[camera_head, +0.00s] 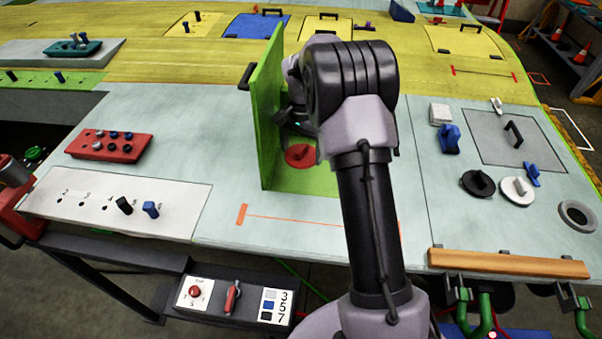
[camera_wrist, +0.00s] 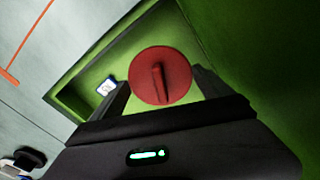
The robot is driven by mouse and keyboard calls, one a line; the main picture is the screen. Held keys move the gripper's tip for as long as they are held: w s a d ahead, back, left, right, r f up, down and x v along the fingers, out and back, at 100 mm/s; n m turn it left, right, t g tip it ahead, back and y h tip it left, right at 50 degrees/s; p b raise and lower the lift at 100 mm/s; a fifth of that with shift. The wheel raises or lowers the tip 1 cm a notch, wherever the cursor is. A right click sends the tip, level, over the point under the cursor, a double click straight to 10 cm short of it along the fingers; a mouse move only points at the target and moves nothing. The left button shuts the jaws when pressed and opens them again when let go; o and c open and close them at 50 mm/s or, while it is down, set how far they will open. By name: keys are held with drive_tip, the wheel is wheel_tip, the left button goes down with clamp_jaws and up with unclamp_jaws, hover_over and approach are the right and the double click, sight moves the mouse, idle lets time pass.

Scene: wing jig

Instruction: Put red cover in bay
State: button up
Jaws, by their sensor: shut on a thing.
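The red cover (camera_head: 301,155) is a round disc with a raised bar grip; it also shows in the wrist view (camera_wrist: 162,76). My gripper (camera_wrist: 163,88) has one dark finger on each side of the disc and is shut on it. In the head view my arm hides most of the gripper. The bay is a green-lined recess (camera_wrist: 75,101) with a small white and blue label inside its wall. The cover is seen over the green floor; I cannot tell whether it touches it. A green lid (camera_head: 267,110) stands upright at the bay's left side.
To the right lie a black disc (camera_head: 477,183), a white disc (camera_head: 517,189), a grey ring (camera_head: 577,215) and a blue part (camera_head: 449,138). A red block with pegs (camera_head: 108,145) and a white numbered panel (camera_head: 118,205) are at left. The upright lid stands close beside my arm.

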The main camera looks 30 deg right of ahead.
sight(303, 155)
drive_tip(key=f, duration=0.5)
drive_tip(key=shift+d+b, duration=0.2)
drive_tip(key=shift+b, duration=0.1)
wheel_tip(303, 155, down, 5)
drive_tip(key=shift+a+f+b, duration=0.15)
drive_tip(key=shift+b, duration=0.2)
drive_tip(key=shift+w, duration=0.1)
drive_tip(key=shift+f, duration=0.2)
drive_tip(key=o, duration=1.4)
wheel_tip(303, 155, up, 12)
drive_tip(key=shift+r+p, duration=0.25)
drive_tip(key=shift+p, duration=0.65)
drive_tip(key=shift+f, duration=0.1)
